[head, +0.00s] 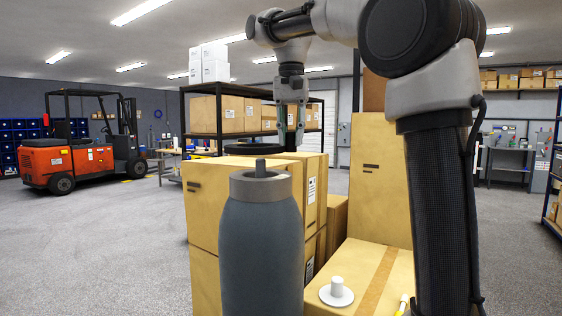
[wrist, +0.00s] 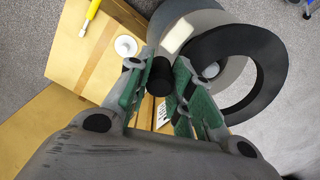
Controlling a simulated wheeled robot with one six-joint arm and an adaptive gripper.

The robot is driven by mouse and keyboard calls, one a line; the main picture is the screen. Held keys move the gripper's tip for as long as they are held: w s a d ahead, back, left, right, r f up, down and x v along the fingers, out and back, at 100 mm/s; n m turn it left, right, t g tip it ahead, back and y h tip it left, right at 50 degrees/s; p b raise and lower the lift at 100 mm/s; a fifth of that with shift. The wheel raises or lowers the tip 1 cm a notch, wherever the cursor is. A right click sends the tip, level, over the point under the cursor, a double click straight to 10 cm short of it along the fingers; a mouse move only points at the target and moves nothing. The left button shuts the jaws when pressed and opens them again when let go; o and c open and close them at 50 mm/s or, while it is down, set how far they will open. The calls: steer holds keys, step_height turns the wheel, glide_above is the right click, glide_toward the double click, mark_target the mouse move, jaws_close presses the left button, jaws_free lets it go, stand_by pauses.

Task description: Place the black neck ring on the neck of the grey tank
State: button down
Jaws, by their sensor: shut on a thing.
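The grey tank (head: 262,255) stands upright in the near middle of the head view. It has a lighter grey collar and a short stub neck (head: 260,168). The flat black neck ring (head: 252,148) shows just above the neck and farther back, apart from it. In the wrist view the ring (wrist: 271,88) is large at right and partly overlaps the tank's round outline (wrist: 222,18). My gripper (head: 291,148) points down beyond the tank. Its green-padded fingers are shut at the ring's edge, around a black part (wrist: 160,77); how this part joins the ring is unclear.
Stacked cardboard boxes (head: 205,205) stand behind and beside the tank. A white knobbed disc (head: 336,292) and a yellow-handled tool (head: 403,304) lie on the box at right. A shelf rack (head: 185,120) stands behind. The floor at left is open, with an orange forklift (head: 75,155) beyond.

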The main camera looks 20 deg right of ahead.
steer(key=shift+f, duration=2.75)
steer(key=shift+f, duration=0.1)
steer(key=c, duration=1.3)
jaws_free()
steer(key=shift+o, duration=0.2)
step_height(320, 180, up, 12)
steer(key=shift+r, duration=0.1)
steer(key=s+d+f+n+t, duration=0.2)
steer(key=s+d+f+n, duration=0.1)
steer(key=s+f, duration=0.8)
steer(key=s+d+f+n+t, duration=0.2)
steer(key=s+d+f, duration=0.3)
steer(key=s+f, duration=0.7)
step_height(320, 180, down, 6)
steer(key=shift+r+n, duration=0.25)
steer(key=shift+n, duration=0.35)
steer(key=shift+s, duration=0.1)
